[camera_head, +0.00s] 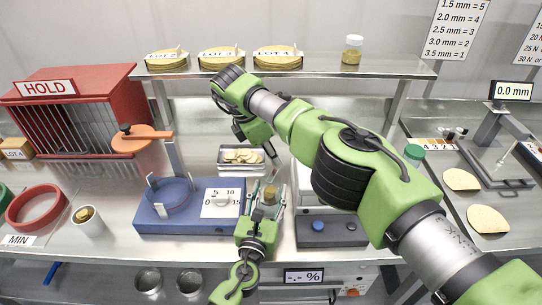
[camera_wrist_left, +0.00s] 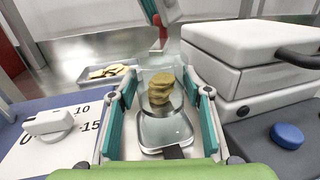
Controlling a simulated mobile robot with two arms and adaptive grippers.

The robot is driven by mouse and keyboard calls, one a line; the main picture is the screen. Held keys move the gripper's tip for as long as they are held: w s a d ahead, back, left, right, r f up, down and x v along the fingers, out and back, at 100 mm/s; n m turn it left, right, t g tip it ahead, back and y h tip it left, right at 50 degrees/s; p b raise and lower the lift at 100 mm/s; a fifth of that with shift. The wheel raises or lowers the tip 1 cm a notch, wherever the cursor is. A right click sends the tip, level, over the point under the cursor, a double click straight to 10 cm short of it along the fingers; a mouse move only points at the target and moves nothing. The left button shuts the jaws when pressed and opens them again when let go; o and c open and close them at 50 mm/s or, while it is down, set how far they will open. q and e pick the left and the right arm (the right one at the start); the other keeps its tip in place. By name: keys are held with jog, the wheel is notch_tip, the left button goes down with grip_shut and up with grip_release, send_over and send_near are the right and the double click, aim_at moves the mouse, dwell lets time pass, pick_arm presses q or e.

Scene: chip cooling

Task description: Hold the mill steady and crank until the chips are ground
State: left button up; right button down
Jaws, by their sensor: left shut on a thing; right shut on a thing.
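The mill (camera_wrist_left: 165,130) is a small clear vessel with a stack of round golden chips (camera_wrist_left: 160,88) inside; it also shows in the head view (camera_head: 270,194). My left gripper (camera_head: 268,190) is shut around the mill, with one teal finger on each side of it in the left wrist view (camera_wrist_left: 165,105). My right gripper (camera_head: 268,152) reaches down from above, just behind and over the mill, and is shut on the crank. A small red part, likely the crank's knob, shows at its fingertips (camera_wrist_left: 162,32). The crank's arm is mostly hidden.
A metal tray of chips (camera_head: 229,168) lies behind the mill. A blue base with a dial (camera_head: 150,217) stands to the left, and a white press-like machine (camera_wrist_left: 245,55) close to the right. My right arm crosses the right half of the head view.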

jog(key=shift+d+m, duration=0.2)
jog(key=shift+m, duration=0.2)
jog(key=c, duration=1.9)
grip_release()
notch_tip(320, 180, up, 10)
